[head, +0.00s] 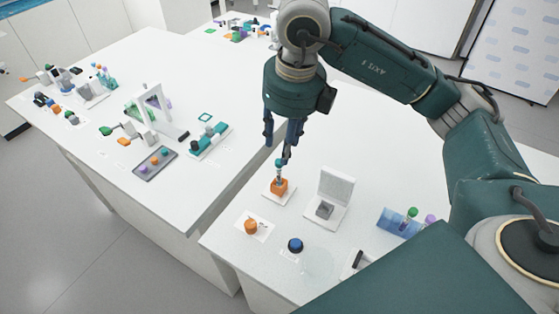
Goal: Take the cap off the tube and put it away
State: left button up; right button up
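A tube with a teal cap (279,162) stands upright in an orange block (279,187) on a small white plate on the right-hand table. My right gripper (278,151) hangs over it, pointing down. Its dark fingers are apart; one fingertip is just above or beside the cap. I cannot tell whether it touches the cap. My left gripper is not in view.
An open white box (336,190) holding a grey block stands right of the tube. A blue rack (398,222) with green and purple caps is farther right. An orange round piece (251,227) and a dark blue round piece (295,245) lie in front. Another table (110,185) stands left.

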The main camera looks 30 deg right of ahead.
aim_at(279, 161)
jog(key=f+p, duration=0.1)
jog(key=f, duration=0.1)
jog(key=w+f+p, duration=0.1)
jog(key=f, duration=0.1)
jog(key=shift+a+f, duration=0.1)
jog(key=shift+f, duration=0.3)
jog(key=shift+w+f, duration=0.1)
jog(key=shift+f, duration=0.2)
jog(key=shift+c, duration=0.8)
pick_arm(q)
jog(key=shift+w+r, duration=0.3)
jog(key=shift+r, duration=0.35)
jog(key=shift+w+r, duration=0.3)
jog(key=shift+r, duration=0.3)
pick_arm(e)
jog(key=c, duration=0.6)
jog(key=shift+c, duration=0.3)
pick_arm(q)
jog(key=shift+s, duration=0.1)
pick_arm(e)
jog(key=shift+c, duration=0.2)
